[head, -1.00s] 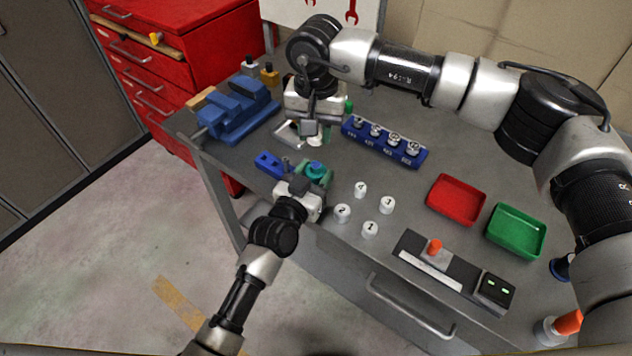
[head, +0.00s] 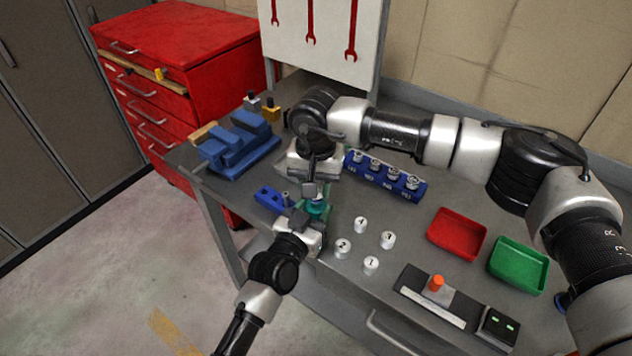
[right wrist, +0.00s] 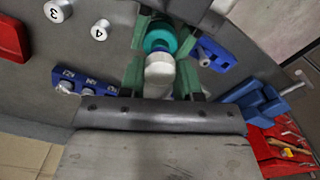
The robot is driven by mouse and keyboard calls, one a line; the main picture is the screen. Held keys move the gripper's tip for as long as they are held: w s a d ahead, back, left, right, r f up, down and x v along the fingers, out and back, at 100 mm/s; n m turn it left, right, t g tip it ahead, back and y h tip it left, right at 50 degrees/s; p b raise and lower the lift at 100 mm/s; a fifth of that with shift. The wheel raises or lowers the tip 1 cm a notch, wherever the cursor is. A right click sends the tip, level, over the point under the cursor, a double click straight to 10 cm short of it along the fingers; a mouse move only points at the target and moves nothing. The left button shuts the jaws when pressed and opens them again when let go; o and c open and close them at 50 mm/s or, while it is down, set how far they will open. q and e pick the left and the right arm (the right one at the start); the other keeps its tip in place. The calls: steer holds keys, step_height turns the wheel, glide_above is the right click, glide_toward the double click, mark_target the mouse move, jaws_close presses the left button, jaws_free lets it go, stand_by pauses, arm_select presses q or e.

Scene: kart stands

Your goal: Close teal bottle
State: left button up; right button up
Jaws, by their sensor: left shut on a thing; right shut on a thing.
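The teal bottle (head: 318,207) stands upright at the table's left front, and its round teal top (right wrist: 159,39) shows in the right wrist view. My left gripper (head: 310,216) is shut on the bottle from the front. My right gripper (head: 317,190) is directly above the bottle. In the right wrist view its green fingers (right wrist: 160,76) are shut on a white cap (right wrist: 159,70). The cap overlaps the teal top in that view; I cannot tell whether they touch. My right gripper and wrist mostly hide the cap in the head view.
A small blue block (head: 270,199) lies just left of the bottle. White numbered caps (head: 361,225) stand to its right. A blue rack (head: 385,175) is behind, and a blue vise (head: 238,145) at the left. Red (head: 457,234) and green (head: 518,265) trays are at the right.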

mark_target(316, 214)
steer(key=shift+f, duration=0.9)
steer(key=shift+f, duration=0.55)
